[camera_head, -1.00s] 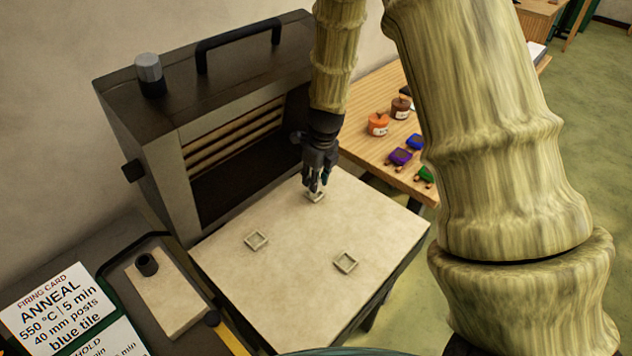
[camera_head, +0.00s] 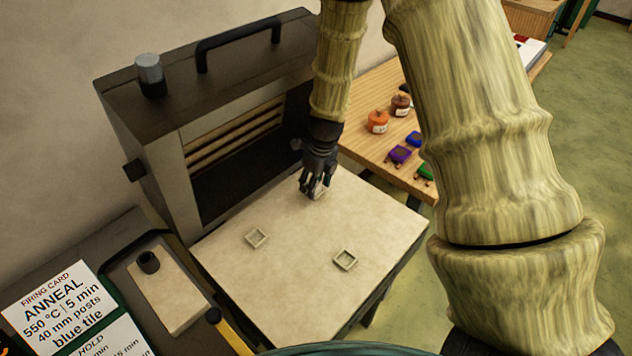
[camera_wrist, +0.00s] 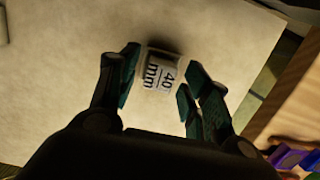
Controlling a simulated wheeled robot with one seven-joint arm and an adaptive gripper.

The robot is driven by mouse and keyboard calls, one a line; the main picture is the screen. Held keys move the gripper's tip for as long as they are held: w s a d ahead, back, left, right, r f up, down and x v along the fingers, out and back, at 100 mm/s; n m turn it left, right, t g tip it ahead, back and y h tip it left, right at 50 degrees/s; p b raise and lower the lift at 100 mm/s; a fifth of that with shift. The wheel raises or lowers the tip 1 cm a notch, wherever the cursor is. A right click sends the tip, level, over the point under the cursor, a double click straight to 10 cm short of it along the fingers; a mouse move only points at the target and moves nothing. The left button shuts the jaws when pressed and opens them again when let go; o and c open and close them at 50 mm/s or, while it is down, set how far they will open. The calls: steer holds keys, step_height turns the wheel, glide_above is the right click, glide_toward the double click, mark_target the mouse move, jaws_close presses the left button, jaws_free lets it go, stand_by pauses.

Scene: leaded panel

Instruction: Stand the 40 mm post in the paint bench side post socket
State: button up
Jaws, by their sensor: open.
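My gripper (camera_head: 314,192) is low over the far right part of the pale slab (camera_head: 300,290), on the paint bench side. In the wrist view my gripper (camera_wrist: 158,85) has its fingers apart, one on each side of a pale post (camera_wrist: 158,72) marked "40 mm". A small gap shows at the right finger; contact at the left one is unclear. In the head view the fingers mostly cover the post and the paint bench side socket, so I cannot tell whether the post is seated. Two other square sockets (camera_head: 257,238) (camera_head: 345,260) on the slab are empty.
A dark kiln (camera_head: 200,110) stands behind the slab. The wooden paint bench (camera_head: 372,140) with paint jars (camera_head: 377,121) is at the right. A firing card (camera_head: 50,305) and a pale block (camera_head: 170,295) lie at the lower left. The slab's front is clear.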

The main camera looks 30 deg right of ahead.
steer(key=shift+d+r, duration=0.1)
steer(key=shift+r, duration=0.7)
step_height(320, 180, up, 11)
steer(key=s+b, duration=0.1)
steer(key=shift+s+d+f+b, duration=0.2)
steer(key=shift+s+d+b, duration=0.1)
steer(key=shift+b, duration=0.1)
